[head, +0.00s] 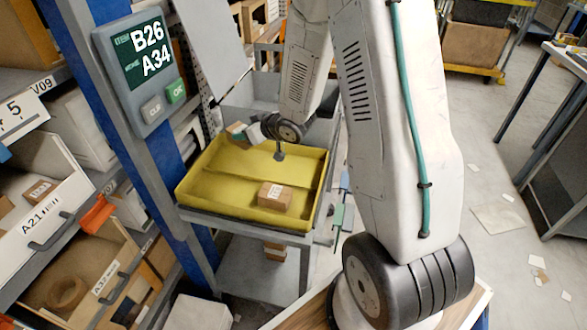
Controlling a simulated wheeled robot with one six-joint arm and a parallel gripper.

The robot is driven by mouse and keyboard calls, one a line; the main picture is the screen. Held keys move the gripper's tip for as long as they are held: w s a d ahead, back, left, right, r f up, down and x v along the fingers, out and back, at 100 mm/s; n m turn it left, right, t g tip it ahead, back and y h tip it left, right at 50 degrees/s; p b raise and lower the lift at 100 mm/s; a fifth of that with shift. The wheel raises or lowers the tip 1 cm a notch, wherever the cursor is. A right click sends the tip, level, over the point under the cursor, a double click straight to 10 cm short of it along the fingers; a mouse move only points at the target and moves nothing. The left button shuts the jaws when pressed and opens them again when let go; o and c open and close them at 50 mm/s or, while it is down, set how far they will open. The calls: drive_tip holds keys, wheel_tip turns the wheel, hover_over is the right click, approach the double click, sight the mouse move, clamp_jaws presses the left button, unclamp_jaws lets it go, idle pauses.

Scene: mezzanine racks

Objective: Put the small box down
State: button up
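A small brown cardboard box (275,196) with a white label lies in the front part of a yellow tray (240,215), right of its middle. My gripper (279,154) is over the back part of the tray, behind and apart from this box. It looks small and dark, and its fingers cannot be made out. A second small box, brown and teal (237,131), is at the tray's back left corner, close to my wrist. I cannot tell whether it is held or resting there.
The tray stands on a grey cart (262,272), beside a blue rack post (150,110) carrying a display (148,62) reading B26 and A34. Open shelf bins (95,270) stand at the left. Open floor (500,200) with scattered papers lies at the right, before a table (560,130).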

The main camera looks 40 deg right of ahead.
drive_tip(key=s+d+r+n+g+y, duration=0.15)
drive_tip(key=s+d+n+y, duration=0.25)
drive_tip(key=s+d, duration=0.7)
drive_tip(key=shift+g, duration=0.25)
drive_tip(key=shift+s+f, duration=0.15)
drive_tip(key=shift+f, duration=2.5)
drive_tip(key=shift+s+f, duration=0.1)
drive_tip(key=shift+f, duration=2.55)
drive_tip(key=o, duration=1)
drive_tip(key=shift+f, duration=0.15)
drive_tip(key=shift+d, duration=0.1)
